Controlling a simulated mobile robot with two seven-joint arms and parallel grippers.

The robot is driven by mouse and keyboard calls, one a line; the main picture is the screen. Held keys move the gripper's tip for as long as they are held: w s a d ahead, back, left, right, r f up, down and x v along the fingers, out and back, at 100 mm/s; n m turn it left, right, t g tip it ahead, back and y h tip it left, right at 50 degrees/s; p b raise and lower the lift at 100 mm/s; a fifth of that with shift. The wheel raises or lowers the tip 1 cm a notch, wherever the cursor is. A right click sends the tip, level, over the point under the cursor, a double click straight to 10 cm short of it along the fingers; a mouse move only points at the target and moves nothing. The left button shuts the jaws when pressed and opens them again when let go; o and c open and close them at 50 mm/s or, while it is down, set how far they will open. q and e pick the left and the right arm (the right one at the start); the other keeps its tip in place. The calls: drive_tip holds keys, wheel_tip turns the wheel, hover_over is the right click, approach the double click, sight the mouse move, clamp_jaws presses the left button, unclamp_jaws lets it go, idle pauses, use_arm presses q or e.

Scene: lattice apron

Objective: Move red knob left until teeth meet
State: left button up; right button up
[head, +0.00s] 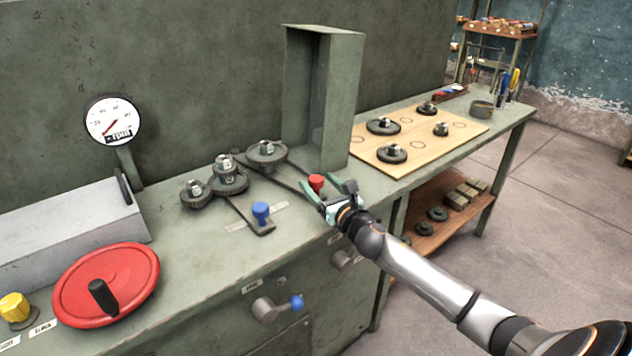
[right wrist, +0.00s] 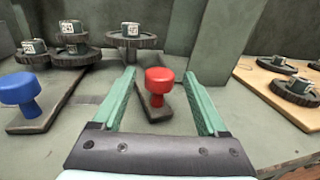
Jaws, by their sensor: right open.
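The red knob (head: 316,182) stands upright near the bench's front edge, on the end of a dark lever arm (head: 288,172) that runs back left to a large gear (head: 266,152). My right gripper (head: 331,190) is open at the knob. In the right wrist view the red knob (right wrist: 159,80) stands between the two green fingers, nearer the left one, with gaps visible on both sides. Left of the large gear, a stacked gear pair (head: 229,180) and a smaller gear (head: 196,193) stand close together. My left gripper is out of view.
A blue knob (head: 261,210) on its own lever stands left of the red one. A tall green box (head: 335,95) rises behind the gripper. A wooden board (head: 415,138) with several loose gears lies to the right. A red handwheel (head: 106,284) is at the front left.

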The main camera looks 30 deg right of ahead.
drive_tip(key=shift+w+d, duration=0.1)
drive_tip(key=shift+w, duration=0.9)
drive_tip(key=shift+c, duration=0.2)
clamp_jaws()
idle(0.6)
